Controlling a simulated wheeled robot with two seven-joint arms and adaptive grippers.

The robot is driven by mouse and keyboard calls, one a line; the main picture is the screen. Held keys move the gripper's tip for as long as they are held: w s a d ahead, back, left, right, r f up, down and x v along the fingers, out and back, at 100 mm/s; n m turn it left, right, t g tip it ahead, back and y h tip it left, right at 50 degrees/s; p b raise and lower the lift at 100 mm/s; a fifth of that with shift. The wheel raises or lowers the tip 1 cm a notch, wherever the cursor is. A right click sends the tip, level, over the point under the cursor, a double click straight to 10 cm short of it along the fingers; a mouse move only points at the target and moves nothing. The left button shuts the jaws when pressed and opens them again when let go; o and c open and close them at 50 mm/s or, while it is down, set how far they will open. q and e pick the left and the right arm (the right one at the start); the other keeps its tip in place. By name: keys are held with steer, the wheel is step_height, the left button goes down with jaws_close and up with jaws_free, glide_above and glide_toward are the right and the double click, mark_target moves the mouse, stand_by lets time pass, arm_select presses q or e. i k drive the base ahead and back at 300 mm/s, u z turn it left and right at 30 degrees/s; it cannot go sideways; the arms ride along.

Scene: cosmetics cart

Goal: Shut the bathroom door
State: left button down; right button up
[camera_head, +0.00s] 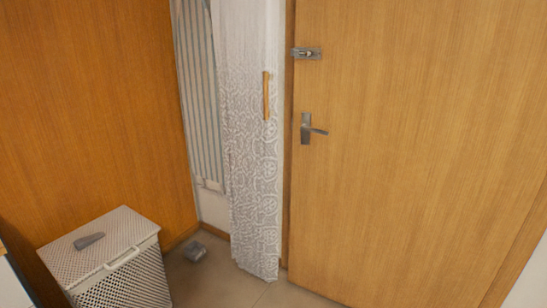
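The wooden door (420,150) fills the right half of the head view. Its silver lever handle (308,129) is near the left edge, with a metal latch (306,54) above it. The door's left edge stands close beside a lace curtain; I cannot tell whether the door is fully shut or slightly ajar. Its top is out of the picture. Neither of my grippers shows in this view.
The white lace curtain (250,170) hangs left of the door, with a slim wooden bar (267,96) in front. A lidded basket (105,255) carries a small grey object (89,241).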

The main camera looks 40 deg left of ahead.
mark_target(432, 163)
steer(key=u, duration=1.2)
steer(key=i, duration=1.6)
steer(key=z, duration=0.55)
